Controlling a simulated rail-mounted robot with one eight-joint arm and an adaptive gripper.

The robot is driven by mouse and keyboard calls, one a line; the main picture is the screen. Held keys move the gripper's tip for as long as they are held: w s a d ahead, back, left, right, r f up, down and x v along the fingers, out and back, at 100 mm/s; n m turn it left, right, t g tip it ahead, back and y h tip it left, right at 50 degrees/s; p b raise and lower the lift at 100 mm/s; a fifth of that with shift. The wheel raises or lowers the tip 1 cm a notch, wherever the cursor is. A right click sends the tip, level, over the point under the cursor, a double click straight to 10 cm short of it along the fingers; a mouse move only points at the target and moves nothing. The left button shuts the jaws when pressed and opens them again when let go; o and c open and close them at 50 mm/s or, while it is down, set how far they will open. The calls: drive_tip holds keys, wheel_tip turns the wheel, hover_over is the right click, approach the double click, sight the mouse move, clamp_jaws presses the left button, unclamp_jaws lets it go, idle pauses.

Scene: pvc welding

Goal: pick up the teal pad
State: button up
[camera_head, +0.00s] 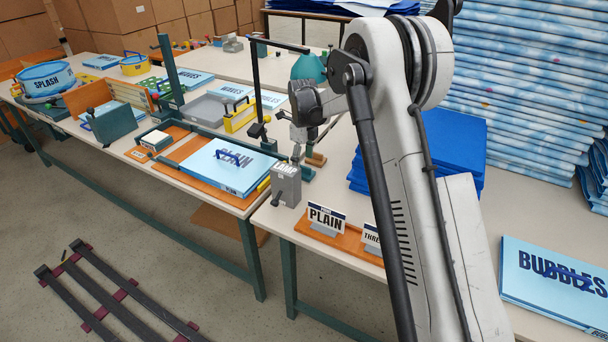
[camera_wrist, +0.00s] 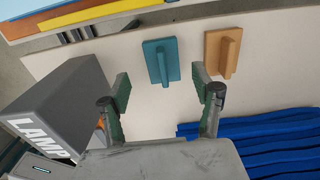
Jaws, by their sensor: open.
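The teal pad (camera_wrist: 160,62) is a flat teal plate with a raised bar handle, lying on the pale table in the wrist view. In the head view, it shows as a small teal piece (camera_head: 308,174), partly hidden by my gripper (camera_head: 297,150). In the wrist view my gripper (camera_wrist: 161,82) is open and empty. Its two fingers stand to the left and right of the teal pad in the picture, with the pad just beyond the fingertips. No contact with the pad shows.
An orange pad (camera_wrist: 222,50) of like shape lies close to the right, near the right finger. A grey LAMP box (camera_wrist: 58,108) stands on the left. Folded blue sheets (camera_wrist: 255,140) lie at lower right. An orange tray with a PLAIN sign (camera_head: 326,219) sits at the table's front.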

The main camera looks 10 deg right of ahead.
sight(304, 172)
drive_tip(key=f, duration=0.5)
drive_tip(key=shift+w+d+b, duration=0.1)
drive_tip(key=shift+d+b, duration=0.1)
drive_tip(key=shift+b, duration=0.15)
drive_tip(key=shift+c, duration=0.4)
drive_tip(key=c, duration=1)
drive_tip(key=shift+r+p, duration=0.6)
drive_tip(key=shift+r, duration=4.45)
drive_tip(key=o, duration=0.4)
drive_tip(key=c, duration=0.4)
